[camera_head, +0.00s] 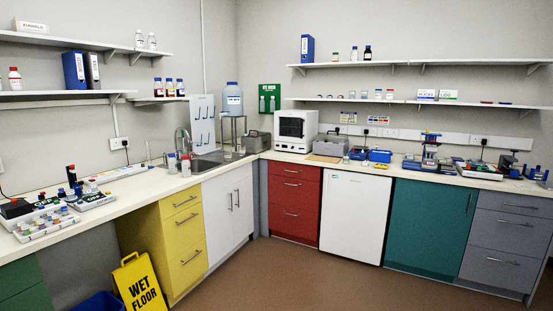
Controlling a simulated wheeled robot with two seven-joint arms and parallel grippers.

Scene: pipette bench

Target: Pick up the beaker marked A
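No beaker with a readable A mark shows. A small clear glass vessel (227,155) stands near the sink, and another small clear vessel (346,159) stands on the back counter right of the white oven. Several small vessels, one of them here (378,94), stand on the lower back shelf. All are too small to tell whether any is a beaker or carries a letter. Neither of my grippers is in view.
An L-shaped counter (130,190) runs along both walls, crowded at its left and right ends. A sink (208,162) lies near the corner. A yellow wet-floor sign (139,284) and a blue bin (98,303) stand at lower left. The brown floor (290,275) is otherwise clear.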

